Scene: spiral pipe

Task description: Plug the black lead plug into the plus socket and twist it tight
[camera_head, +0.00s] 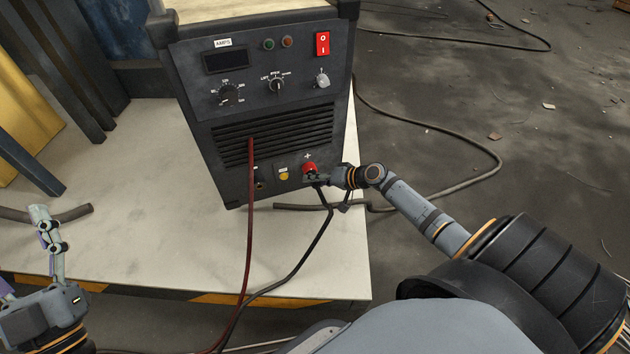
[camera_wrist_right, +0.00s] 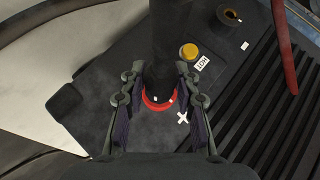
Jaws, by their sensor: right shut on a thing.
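The plus socket (camera_head: 309,168) has a red ring and sits low on the front of the dark welding machine (camera_head: 190,75). In the right wrist view, its red ring (camera_wrist_right: 150,106) surrounds the end of the black lead plug (camera_wrist_right: 163,55). The plug points into the ring; how deep it sits I cannot tell. My right gripper (camera_head: 322,178) is at this socket, with its fingers shut on the plug from both sides. The black lead (camera_head: 316,235) hangs down from there. My left gripper (camera_head: 28,250) is open and empty at lower left, its other finger partly cut off.
A yellow button (camera_head: 284,176) and another socket (camera_head: 260,184) lie left of the plus socket. A red lead (camera_head: 249,220) hangs in front of the vents. The pale table (camera_head: 160,250) has a striped front edge. A grey hose (camera_head: 75,213) lies at its left.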

